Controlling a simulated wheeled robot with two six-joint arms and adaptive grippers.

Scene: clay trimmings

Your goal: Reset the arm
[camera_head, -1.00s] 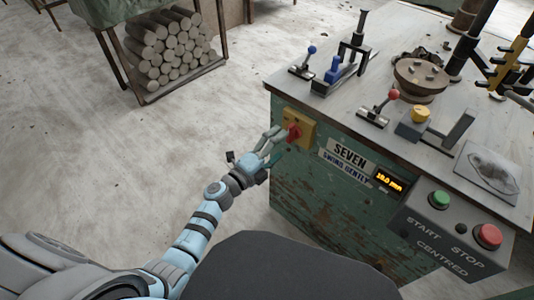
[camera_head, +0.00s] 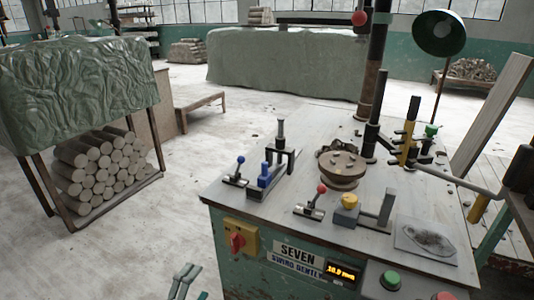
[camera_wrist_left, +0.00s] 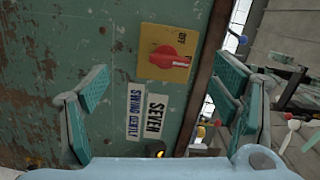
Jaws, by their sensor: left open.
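My left gripper (camera_head: 186,282) shows at the bottom edge of the head view, only its fingers in sight. It is open and empty, apart from the machine, to the lower left of the red rotary switch (camera_head: 236,241). The switch sits on a yellow plate (camera_head: 252,240) on the machine's green front. In the left wrist view the spread fingers (camera_wrist_left: 160,108) frame the green panel, with the red knob (camera_wrist_left: 168,57) between and beyond them. The "OFF" mark shows on the plate there. The rest of my left arm is hidden in the head view. My right gripper is not seen.
The machine top (camera_head: 225,200) carries levers with blue and red knobs, a round chuck (camera_head: 342,168) and a column. A green START button (camera_head: 390,280) is at its front right. A log rack (camera_head: 105,170) stands left. Open floor (camera_head: 110,255) lies between.

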